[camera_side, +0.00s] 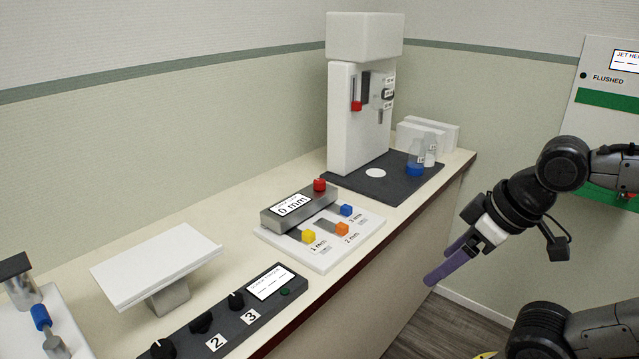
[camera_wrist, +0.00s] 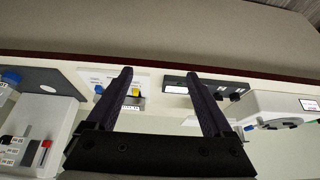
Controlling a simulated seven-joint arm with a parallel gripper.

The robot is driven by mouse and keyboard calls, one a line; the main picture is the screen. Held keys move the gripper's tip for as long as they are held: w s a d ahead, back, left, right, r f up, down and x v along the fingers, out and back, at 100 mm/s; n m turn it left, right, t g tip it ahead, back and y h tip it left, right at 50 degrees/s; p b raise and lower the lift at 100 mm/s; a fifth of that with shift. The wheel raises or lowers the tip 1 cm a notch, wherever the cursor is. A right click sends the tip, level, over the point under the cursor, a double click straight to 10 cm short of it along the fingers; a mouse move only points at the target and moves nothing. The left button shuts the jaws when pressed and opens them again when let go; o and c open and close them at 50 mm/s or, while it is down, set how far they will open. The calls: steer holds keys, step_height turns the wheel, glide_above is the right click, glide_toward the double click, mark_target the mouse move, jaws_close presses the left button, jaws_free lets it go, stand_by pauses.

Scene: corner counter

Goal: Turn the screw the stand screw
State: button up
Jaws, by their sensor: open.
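My gripper (camera_side: 441,264) hangs beyond the counter's front edge at the right in the side view, with its purple fingers apart and nothing between them. The spread fingers also show in the wrist view (camera_wrist: 158,73). At the far left of the side view, a white base (camera_side: 75,318) carries a metal post with a dark top (camera_side: 16,267) and a blue knob-like part (camera_side: 40,317) on a grey piece. A tilted white plate (camera_side: 158,262) stands on a grey foot nearby. I cannot tell for certain which part is the stand screw. My gripper is far from these parts.
A black control box (camera_side: 225,318) with knobs lies along the front edge. A white board with a grey gauge (camera_side: 298,207) and coloured blocks is mid-counter. A tall white machine (camera_side: 350,110) stands on a dark mat (camera_side: 335,178), with bottles beside it. The space before the counter is free.

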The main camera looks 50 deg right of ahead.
steer(key=shift+s, duration=0.1)
steer(key=shift+c, duration=0.3)
steer(key=w+d+r+n+t, duration=0.1)
steer(key=w+r+n, duration=0.3)
steer(key=w+r, duration=1.25)
steer(key=m+g, duration=0.2)
glide_above(319, 181)
steer(key=s, duration=0.6)
step_height(319, 181, down, 15)
steer(key=shift+y, duration=0.3)
steer(key=x, duration=0.8)
steer(key=d+x, duration=0.1)
steer(key=x, duration=0.4)
steer(key=shift+w+f, duration=0.1)
steer(key=shift+w, duration=0.1)
